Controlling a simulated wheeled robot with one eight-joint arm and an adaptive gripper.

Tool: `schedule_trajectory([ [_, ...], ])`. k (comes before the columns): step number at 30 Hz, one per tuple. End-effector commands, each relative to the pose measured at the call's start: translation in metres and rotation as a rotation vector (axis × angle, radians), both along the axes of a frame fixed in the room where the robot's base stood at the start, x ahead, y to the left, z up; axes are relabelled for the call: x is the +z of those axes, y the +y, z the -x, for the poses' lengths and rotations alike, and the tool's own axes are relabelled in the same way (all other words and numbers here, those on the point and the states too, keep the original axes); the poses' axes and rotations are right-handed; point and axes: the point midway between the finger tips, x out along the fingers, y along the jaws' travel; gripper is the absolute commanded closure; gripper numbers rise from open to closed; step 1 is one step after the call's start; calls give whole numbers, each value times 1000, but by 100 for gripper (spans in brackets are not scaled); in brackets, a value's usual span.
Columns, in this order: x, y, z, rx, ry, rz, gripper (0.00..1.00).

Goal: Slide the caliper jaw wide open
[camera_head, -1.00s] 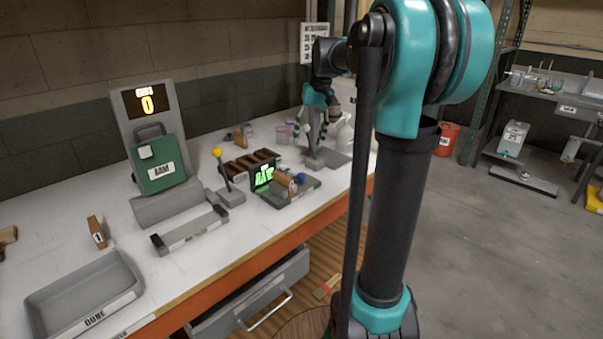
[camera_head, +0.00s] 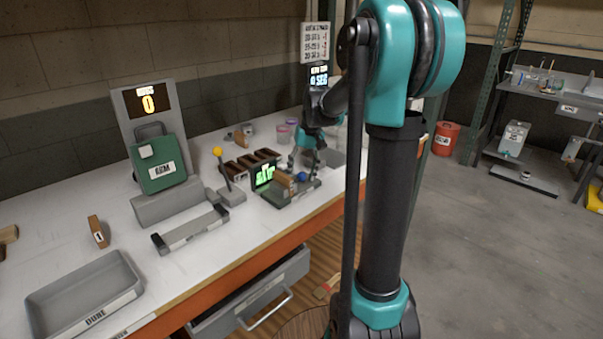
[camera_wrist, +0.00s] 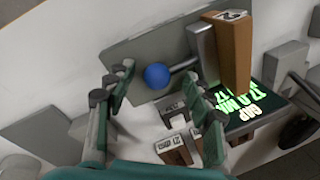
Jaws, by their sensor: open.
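The caliper is a grey-green bench gauge (camera_head: 290,194) with a green-lit display (camera_head: 264,175). Its blue ball knob (camera_head: 302,177) sits on a short rod, which also shows in the wrist view (camera_wrist: 157,76). A brown block (camera_wrist: 233,55) with a number label stands beside the metal jaw (camera_wrist: 203,50); I cannot tell whether they touch. The display in the wrist view (camera_wrist: 245,107) reads about 17 mm. My gripper (camera_head: 306,160) is open and empty above the caliper's right end. In the wrist view the knob shows between my two fingers (camera_wrist: 160,95), beyond their tips.
A dark slotted rack (camera_head: 250,160) and a yellow-knobbed lever (camera_head: 222,172) stand left of the caliper. Labelled brown blocks (camera_wrist: 178,150) lie near my fingers in the wrist view. The white bench front is partly clear.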

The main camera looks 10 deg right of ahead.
Motion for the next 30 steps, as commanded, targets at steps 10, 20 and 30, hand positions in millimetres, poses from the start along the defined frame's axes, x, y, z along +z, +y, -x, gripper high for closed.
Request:
schedule_trajectory([
  [10, 0, 0, 0, 0, 0, 0, 76],
  [20, 0, 0, 1, 1, 1, 1, 100],
  [30, 0, -29, -18, -2, 2, 2, 100],
])
